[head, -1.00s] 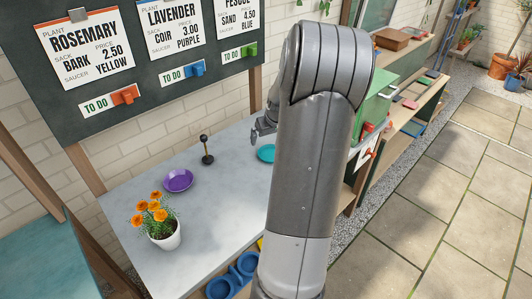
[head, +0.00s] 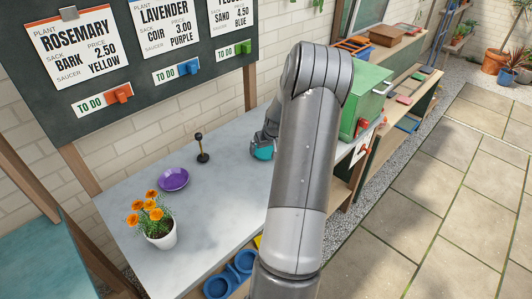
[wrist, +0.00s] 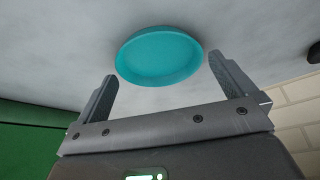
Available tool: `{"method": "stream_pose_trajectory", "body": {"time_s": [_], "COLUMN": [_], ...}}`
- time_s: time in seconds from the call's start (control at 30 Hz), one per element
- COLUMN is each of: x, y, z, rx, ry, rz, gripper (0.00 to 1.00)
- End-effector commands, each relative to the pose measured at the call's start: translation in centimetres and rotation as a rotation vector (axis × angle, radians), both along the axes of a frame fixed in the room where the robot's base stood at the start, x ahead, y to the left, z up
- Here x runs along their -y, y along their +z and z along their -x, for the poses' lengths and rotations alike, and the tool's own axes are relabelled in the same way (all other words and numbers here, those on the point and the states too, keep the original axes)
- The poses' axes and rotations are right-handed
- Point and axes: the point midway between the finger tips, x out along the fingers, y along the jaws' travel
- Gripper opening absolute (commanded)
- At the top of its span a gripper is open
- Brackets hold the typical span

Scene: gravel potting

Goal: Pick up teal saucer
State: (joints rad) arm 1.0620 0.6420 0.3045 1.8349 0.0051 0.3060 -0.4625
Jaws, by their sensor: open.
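The teal saucer (head: 265,152) lies on the grey worktop, partly hidden by my gripper in the head view. In the wrist view the round, shallow teal saucer (wrist: 160,55) is ahead of my gripper (wrist: 160,83). The two fingers are wide apart, one toward each side of the saucer's near edge. Nothing is held between them. I cannot tell whether either finger touches the saucer.
A green box (head: 367,100) stands at the right.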

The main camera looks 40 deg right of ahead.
Motion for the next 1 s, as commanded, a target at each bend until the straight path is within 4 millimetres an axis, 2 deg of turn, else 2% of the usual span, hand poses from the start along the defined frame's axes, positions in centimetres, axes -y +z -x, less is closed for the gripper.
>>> {"method": "stream_pose_trajectory", "body": {"time_s": [0.13,0.4,0.77,1.0], "x": [0.23,0.28,0.27,0.27], "y": [-1.19,-1.31,-1.30,-1.22], "z": [-0.50,-0.55,-0.55,-0.56], "rx": [0.000,0.000,0.000,0.001], "ry": [0.001,0.000,0.000,0.000], "rz": [0.000,0.001,0.001,0.001], "gripper": [1.00,0.99,0.70,0.70]}}
